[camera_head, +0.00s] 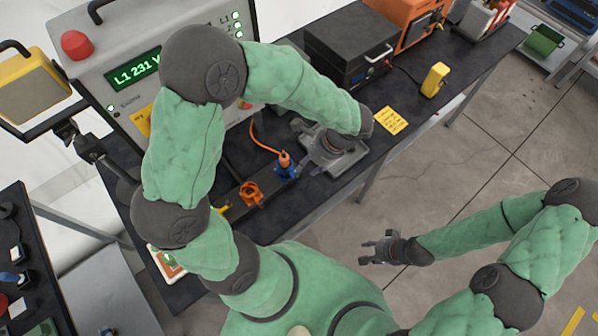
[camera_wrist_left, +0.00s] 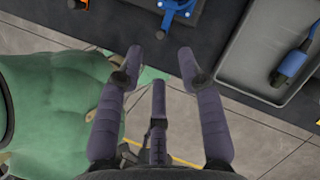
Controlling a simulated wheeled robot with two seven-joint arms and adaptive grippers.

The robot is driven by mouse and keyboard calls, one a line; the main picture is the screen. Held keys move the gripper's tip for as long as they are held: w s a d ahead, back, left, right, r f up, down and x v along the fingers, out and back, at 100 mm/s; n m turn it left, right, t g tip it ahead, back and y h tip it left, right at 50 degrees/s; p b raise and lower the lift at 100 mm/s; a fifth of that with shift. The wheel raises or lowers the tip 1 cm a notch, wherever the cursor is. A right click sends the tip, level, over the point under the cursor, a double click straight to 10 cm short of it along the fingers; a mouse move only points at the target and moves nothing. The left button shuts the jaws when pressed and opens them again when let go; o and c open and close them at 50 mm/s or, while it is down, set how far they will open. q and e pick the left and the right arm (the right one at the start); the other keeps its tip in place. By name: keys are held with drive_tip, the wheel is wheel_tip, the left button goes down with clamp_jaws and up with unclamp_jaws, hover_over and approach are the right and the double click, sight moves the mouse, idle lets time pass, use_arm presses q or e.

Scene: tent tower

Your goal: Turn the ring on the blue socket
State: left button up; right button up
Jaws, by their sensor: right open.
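The blue socket (camera_head: 287,171) stands on a dark strip on the bench, with an orange-tipped plug and orange cable (camera_head: 263,143) at its top. Part of a blue fitting (camera_wrist_left: 176,8), probably this socket, shows at the top edge in the left wrist view; its ring is too small to make out. My left gripper (camera_head: 333,150) is right of the socket, above the grey tray, its fingers mostly hidden by the wrist. In the wrist view (camera_wrist_left: 160,60) its fingers are spread with nothing between them. My right gripper (camera_head: 376,248) is open and empty over the floor.
The grey tray (camera_wrist_left: 240,75) holds a blue and dark connector (camera_wrist_left: 292,64). An orange fitting (camera_head: 250,193) sits left of the blue socket. A grey instrument box (camera_head: 100,50), a black box (camera_head: 345,45) and a yellow note (camera_head: 390,120) surround the spot.

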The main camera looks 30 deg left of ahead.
sight(297, 176)
use_arm(q)
drive_tip(key=b+x, duration=0.1)
drive_tip(key=x, duration=0.7)
drive_tip(key=shift+r, duration=0.1)
drive_tip(key=shift+w+d, duration=0.1)
clamp_jaws()
